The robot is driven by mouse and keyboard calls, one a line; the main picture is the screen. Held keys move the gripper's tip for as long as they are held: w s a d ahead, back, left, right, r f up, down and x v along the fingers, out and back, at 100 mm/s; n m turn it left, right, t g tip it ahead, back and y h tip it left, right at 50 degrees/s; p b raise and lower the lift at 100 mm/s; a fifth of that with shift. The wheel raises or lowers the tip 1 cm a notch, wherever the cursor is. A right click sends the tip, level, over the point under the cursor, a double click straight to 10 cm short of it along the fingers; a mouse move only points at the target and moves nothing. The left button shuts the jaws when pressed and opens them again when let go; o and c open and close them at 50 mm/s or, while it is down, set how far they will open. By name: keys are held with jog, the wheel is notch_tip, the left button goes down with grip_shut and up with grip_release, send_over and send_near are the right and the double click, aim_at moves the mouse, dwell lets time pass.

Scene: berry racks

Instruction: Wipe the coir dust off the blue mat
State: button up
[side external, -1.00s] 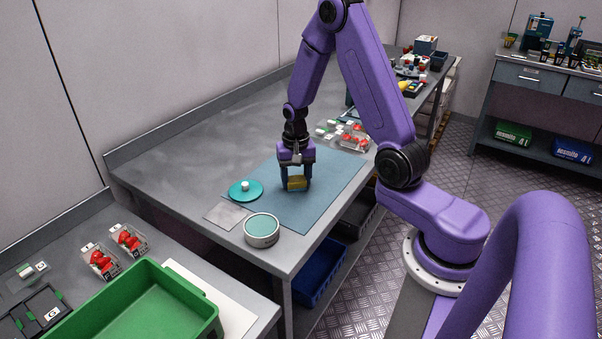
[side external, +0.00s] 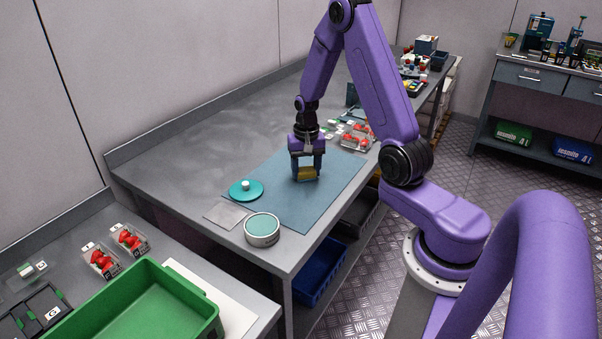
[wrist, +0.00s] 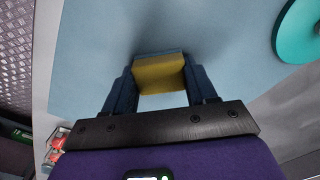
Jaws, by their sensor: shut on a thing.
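The blue mat (side external: 285,212) lies flat on the grey table, and it also fills much of the wrist view (wrist: 230,50). My gripper (side external: 306,172) is over the far half of the mat. It is shut on a yellow sponge (side external: 307,174), which shows between the two fingers in the wrist view (wrist: 160,75). The sponge is at or very close to the mat's surface; I cannot tell whether it touches. I cannot make out coir dust on the visible mat in either view.
A round tin (side external: 262,230) and a grey square sheet (side external: 226,215) are near the front corner. Clear boxes of red berries (side external: 355,138) stand beyond the mat. The table's left part is clear.

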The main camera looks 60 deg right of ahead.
jog(key=shift+d, duration=2.4)
notch_tip(320, 180, up, 8)
jog(key=shift+a, duration=0.1)
